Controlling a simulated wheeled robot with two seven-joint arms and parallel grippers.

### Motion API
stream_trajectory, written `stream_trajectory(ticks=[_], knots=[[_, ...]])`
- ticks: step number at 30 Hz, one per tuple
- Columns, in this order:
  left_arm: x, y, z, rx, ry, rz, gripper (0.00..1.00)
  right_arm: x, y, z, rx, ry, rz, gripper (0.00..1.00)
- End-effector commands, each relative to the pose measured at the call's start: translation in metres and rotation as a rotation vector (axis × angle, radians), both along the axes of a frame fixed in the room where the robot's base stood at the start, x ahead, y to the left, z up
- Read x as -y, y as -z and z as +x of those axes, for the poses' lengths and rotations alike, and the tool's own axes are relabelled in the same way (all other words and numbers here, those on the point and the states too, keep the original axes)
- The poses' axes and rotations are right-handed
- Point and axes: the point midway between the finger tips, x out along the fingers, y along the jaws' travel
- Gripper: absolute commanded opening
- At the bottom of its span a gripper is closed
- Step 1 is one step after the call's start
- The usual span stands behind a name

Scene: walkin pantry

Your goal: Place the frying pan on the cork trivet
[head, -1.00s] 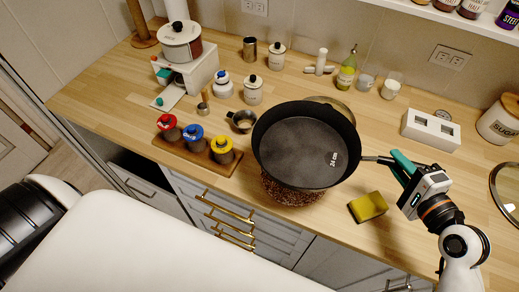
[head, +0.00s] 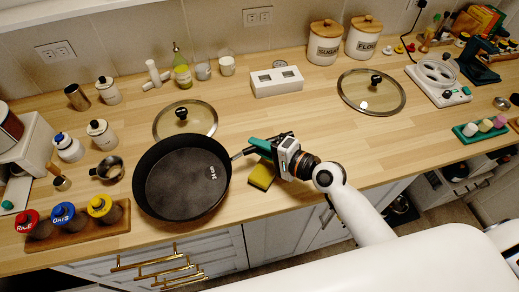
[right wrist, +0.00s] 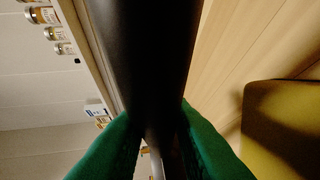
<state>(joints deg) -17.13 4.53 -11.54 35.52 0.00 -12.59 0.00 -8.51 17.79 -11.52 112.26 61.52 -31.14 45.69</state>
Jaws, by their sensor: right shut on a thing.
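The black frying pan (head: 186,182) is near the counter's front edge, its open side up and its handle (head: 238,155) pointing right. My right gripper (head: 254,149) is shut on that handle, with its teal fingers around it. In the right wrist view the dark handle (right wrist: 155,60) runs between the green fingers (right wrist: 165,140). The cork trivet is not visible now; the pan hides the counter under it, so I cannot tell whether the pan touches the trivet. My left gripper is not in view.
A yellow sponge (head: 262,176) lies under my right gripper. A glass lid (head: 165,123) lies just behind the pan. A spice-jar rack (head: 75,232) and small metal pitcher (head: 112,170) stand to its left. The counter right of my gripper is clear up to another lid (head: 352,100).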

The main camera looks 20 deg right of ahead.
Motion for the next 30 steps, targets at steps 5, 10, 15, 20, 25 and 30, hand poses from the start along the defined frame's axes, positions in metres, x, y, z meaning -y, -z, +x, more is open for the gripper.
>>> stream_trajectory(ticks=[5,10,15,20,25,30], knots=[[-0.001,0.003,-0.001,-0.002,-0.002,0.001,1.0,0.0,0.01,0.001,0.002,0.003,0.01,0.0],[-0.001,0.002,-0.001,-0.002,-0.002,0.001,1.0,-0.001,0.009,0.001,0.003,0.003,0.009,0.0],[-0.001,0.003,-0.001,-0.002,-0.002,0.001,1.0,0.0,0.012,0.0,0.0,0.0,0.001,0.41],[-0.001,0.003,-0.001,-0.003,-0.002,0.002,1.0,0.0,0.012,0.0,0.0,0.0,0.001,0.41],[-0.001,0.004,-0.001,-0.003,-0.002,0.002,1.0,0.003,0.012,-0.003,-0.001,0.001,0.001,0.41],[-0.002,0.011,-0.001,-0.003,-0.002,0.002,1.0,0.018,0.009,-0.023,0.0,0.0,-0.003,0.41]])
